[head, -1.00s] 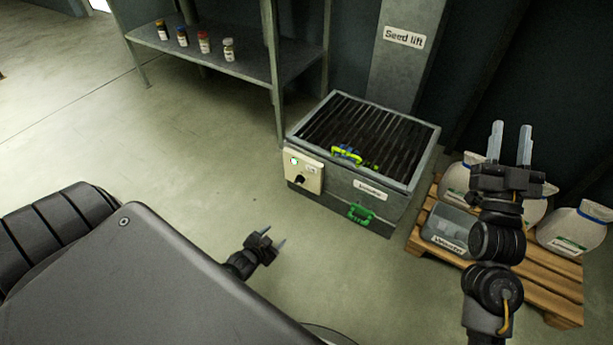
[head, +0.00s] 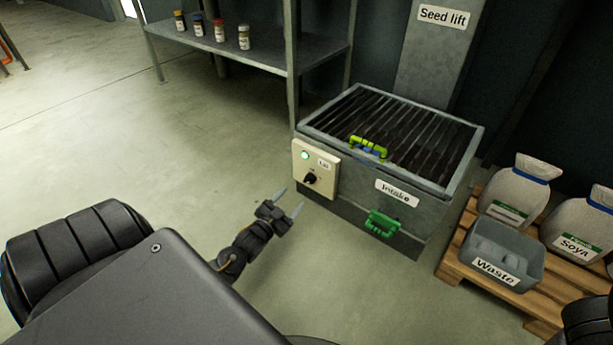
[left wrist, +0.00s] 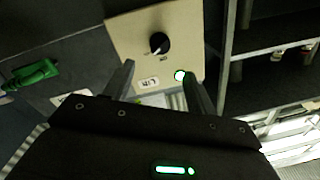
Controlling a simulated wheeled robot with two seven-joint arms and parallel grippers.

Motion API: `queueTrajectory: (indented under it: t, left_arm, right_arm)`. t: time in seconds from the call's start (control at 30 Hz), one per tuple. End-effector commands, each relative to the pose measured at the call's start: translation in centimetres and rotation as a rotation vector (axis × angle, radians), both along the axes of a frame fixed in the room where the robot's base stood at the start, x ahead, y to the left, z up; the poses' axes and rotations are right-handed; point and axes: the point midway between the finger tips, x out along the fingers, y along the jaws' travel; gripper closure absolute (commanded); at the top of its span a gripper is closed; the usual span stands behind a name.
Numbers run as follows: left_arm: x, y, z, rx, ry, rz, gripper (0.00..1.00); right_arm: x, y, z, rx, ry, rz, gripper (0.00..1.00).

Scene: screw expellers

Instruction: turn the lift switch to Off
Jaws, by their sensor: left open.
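The lift switch is a black rotary knob (head: 310,178) on a cream control panel (head: 329,184) on the left side of the grey Intake box (head: 420,209). A lamp (head: 304,155) above the knob glows green. In the left wrist view the knob (left wrist: 159,42) has a white pointer mark; its setting is too small to read. The lit lamp (left wrist: 180,76) also shows there. My left gripper (head: 287,202) is open and empty, just left of and below the panel, not touching the knob. My right gripper is out of view; only a piece of my right arm shows at the lower right.
The Intake box has a slatted grate, a yellow-green handle (head: 369,146) on top and a green handle (head: 382,223) in front. A pallet (head: 483,277) with sacks and a Waste bin (head: 497,264) stands right. A shelf (head: 270,50) with bottles stands behind. The floor at left is clear.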

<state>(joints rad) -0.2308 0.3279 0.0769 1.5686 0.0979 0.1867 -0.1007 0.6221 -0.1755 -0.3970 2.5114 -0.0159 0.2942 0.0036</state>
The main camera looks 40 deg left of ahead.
Motion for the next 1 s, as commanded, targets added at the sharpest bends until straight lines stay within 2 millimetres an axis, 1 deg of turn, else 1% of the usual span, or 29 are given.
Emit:
queueTrajectory:
  t: [0.03,0.2,0.4,0.5,0.7,0.93,0.97,1.0]
  left_arm:
    - [0.8,0.1,-0.4,0.0,-0.003,0.0,0.44]
    - [4.1,0.5,-0.5,0.0,-0.004,0.0,0.44]
    - [7.4,0.8,-0.5,-0.001,-0.002,0.0,0.44]
    - [8.6,0.9,-0.4,-0.001,-0.001,0.0,0.44]
    - [9.6,1.0,-0.2,-0.001,0.001,0.0,0.44]
    - [9.6,1.0,-0.1,-0.001,0.001,0.0,0.44]
    - [9.6,1.0,-0.1,-0.001,0.001,0.0,0.45]
    - [9.6,1.0,-0.1,-0.001,0.001,0.0,0.5]
  right_arm:
    - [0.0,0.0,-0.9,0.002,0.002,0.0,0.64]
    - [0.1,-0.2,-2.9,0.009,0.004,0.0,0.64]
    - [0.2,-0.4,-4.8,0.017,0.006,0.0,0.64]
    - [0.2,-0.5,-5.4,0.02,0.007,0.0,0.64]
    - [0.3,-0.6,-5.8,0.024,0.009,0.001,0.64]
    - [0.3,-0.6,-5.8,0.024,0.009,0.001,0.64]
    - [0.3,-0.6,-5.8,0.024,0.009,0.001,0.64]
    - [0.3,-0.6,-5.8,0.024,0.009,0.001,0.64]
